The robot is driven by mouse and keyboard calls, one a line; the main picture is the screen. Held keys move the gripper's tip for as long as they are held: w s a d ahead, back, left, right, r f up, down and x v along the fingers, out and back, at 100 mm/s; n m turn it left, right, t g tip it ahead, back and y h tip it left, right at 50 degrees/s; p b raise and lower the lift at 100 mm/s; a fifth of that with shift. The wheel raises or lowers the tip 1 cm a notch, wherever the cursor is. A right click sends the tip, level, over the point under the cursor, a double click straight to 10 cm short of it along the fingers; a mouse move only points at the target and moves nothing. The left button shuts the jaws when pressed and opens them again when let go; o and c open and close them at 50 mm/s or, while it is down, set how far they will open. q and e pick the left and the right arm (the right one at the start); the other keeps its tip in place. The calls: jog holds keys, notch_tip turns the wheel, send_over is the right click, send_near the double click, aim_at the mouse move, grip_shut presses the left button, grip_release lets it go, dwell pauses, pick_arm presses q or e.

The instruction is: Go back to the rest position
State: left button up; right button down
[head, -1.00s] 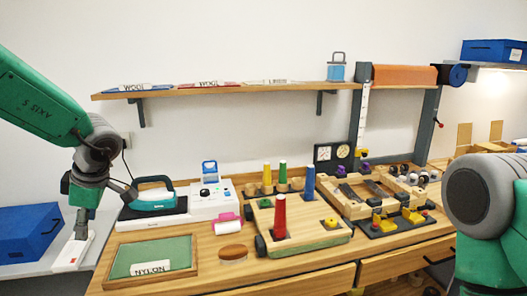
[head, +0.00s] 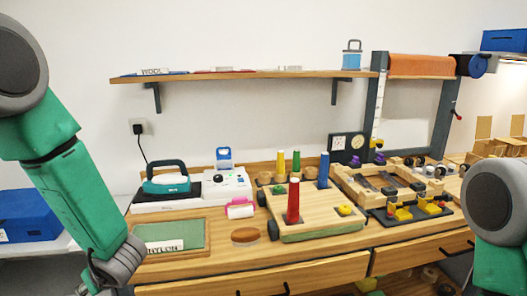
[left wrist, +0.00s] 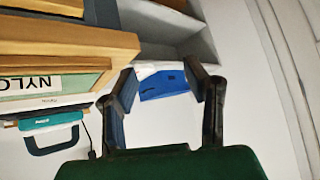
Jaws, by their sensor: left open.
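My left arm (head: 85,195) comes down from the upper left in the head view. Its gripper is mostly cut off at the bottom edge, left of the framed green board (head: 185,236) labelled NYLON. In the left wrist view, my left gripper (left wrist: 160,70) is open. Its two dark fingers stand apart with nothing between them; a blue box (left wrist: 165,82) shows beyond, in the background. Only an upper part of my right arm (head: 495,210) shows at the right edge of the head view; its gripper is out of view.
The wooden counter (head: 215,272) carries a teal iron (head: 167,182), a white device (head: 225,190), a pink roller (head: 240,208), a brown oval brush (head: 245,236) and a wooden peg cart (head: 335,229). A shelf (head: 250,75) runs above. A blue box (head: 28,215) stands at left.

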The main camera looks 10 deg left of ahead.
pick_arm(q)
jog(key=s+d+f+m+t+h+b, duration=0.1)
jog(key=s+d+f+m, duration=0.15)
jog(key=f, duration=0.25)
jog(key=s+d+f+m+h+b, duration=0.1)
jog(key=s+f+m, duration=0.2)
jog(key=f, duration=0.3)
jog(key=s+d+f+m+g+h+b, duration=0.1)
jog(key=s+d+f+m+h+b, duration=0.1)
jog(key=s, duration=0.8)
jog(key=s+d+f+m+g+h+b, duration=0.1)
jog(key=s+d+f+m+h, duration=0.3)
jog(key=s+d+f, duration=0.5)
jog(key=shift+s+f+m+g+b, duration=0.4)
jog(key=shift+s+f+m+g, duration=0.45)
jog(key=shift+s, duration=0.2)
jog(key=shift+a+f, duration=0.1)
jog(key=shift+a, duration=0.1)
jog(key=shift+w, duration=0.15)
